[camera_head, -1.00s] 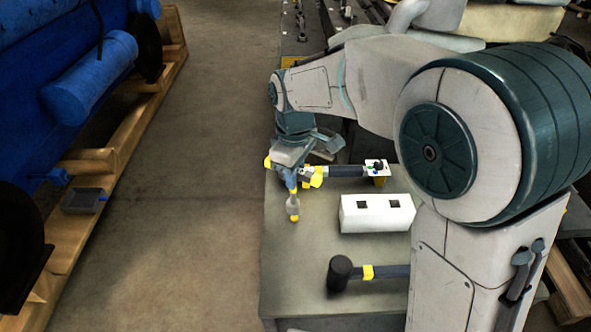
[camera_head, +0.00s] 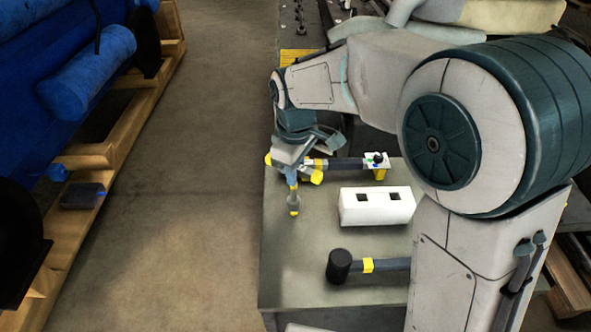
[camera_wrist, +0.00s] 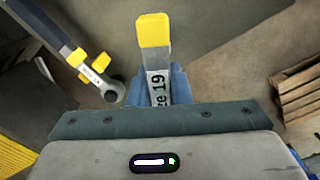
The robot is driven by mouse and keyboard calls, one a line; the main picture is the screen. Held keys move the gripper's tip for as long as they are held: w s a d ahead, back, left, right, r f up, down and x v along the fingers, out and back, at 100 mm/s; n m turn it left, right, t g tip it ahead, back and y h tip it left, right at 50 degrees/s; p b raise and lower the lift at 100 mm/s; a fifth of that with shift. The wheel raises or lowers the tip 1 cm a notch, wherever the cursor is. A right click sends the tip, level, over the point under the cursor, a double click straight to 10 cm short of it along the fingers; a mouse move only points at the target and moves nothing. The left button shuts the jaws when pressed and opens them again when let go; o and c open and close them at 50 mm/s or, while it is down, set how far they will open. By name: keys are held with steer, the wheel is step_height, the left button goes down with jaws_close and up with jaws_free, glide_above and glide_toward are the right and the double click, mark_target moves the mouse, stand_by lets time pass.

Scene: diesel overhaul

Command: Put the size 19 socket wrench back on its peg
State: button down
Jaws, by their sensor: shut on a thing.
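My gripper (camera_head: 292,178) is over the left end of the grey bench and is shut on the size 19 socket wrench. In the wrist view the wrench (camera_wrist: 155,65) stands out between the fingers, with a white label whose visible part ends in "19" and a yellow tip (camera_wrist: 154,30). In the head view the held wrench (camera_head: 294,202) points downward with its yellow tip low. Small dark upright posts (camera_head: 301,22) show far off at the top; I cannot tell whether one is the wrench's peg.
On the bench (camera_head: 285,265) are a long dark-handled tool with yellow parts (camera_head: 345,164), a white block with two square holes (camera_head: 377,207) and a black mallet (camera_head: 340,265). A blue engine on a wooden frame (camera_head: 55,250) stands left. The floor between (camera_head: 190,200) is clear.

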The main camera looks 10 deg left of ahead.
steer(key=shift+f+b, duration=0.85)
steer(key=shift+f, duration=0.35)
steer(key=c, duration=0.7)
jaws_free()
step_height(320, 180, up, 9)
steer(key=p, duration=0.7)
steer(key=shift+r, duration=0.1)
steer(key=shift+d, duration=0.1)
